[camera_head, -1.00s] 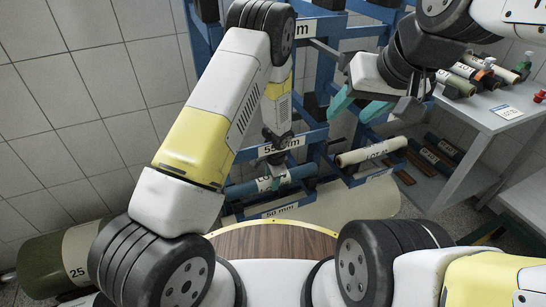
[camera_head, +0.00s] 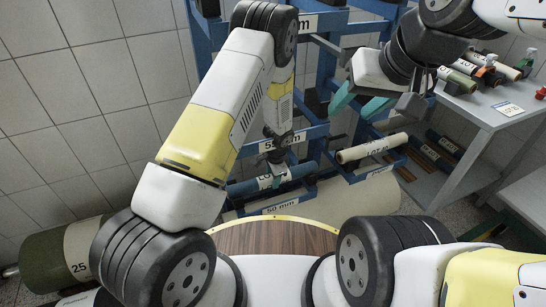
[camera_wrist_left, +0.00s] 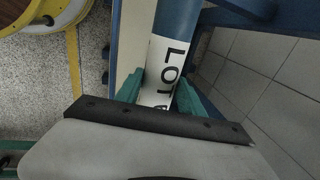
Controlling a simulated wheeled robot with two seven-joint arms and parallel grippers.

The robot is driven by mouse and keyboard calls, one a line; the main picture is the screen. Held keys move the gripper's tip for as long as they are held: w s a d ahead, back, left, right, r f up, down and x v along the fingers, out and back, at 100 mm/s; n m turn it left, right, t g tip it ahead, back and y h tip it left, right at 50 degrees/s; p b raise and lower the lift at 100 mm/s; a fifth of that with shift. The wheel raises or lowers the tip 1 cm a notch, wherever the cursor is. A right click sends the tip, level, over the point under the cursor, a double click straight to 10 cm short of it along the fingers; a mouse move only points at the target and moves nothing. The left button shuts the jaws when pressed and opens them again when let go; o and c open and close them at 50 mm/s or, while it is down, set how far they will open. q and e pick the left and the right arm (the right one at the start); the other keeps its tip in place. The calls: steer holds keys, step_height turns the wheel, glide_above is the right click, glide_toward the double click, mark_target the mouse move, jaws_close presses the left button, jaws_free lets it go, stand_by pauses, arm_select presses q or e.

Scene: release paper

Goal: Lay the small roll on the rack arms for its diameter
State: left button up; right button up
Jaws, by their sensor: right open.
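The small blue roll (camera_head: 240,188) with a white LOT label lies nearly level at the lower front of the blue rack (camera_head: 322,133), beneath a "55 mm" plate (camera_head: 281,143). My left gripper (camera_head: 277,180) reaches down onto it from above. In the left wrist view the blue roll (camera_wrist_left: 176,22) runs between the green fingers of my left gripper (camera_wrist_left: 161,92), which close against both sides of its label. Whether the rack arms bear its weight is hidden. My right gripper (camera_head: 358,103) is open and empty, in front of the rack at upper right.
A cream roll (camera_head: 372,148) lies on the rack to the right of the blue one. A large pale roll (camera_head: 345,200) lies below. A grey table (camera_head: 490,112) with several rolls and bottles stands at right. A big green roll (camera_head: 45,250) is at lower left.

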arm_select(q)
steer(key=o, duration=0.5)
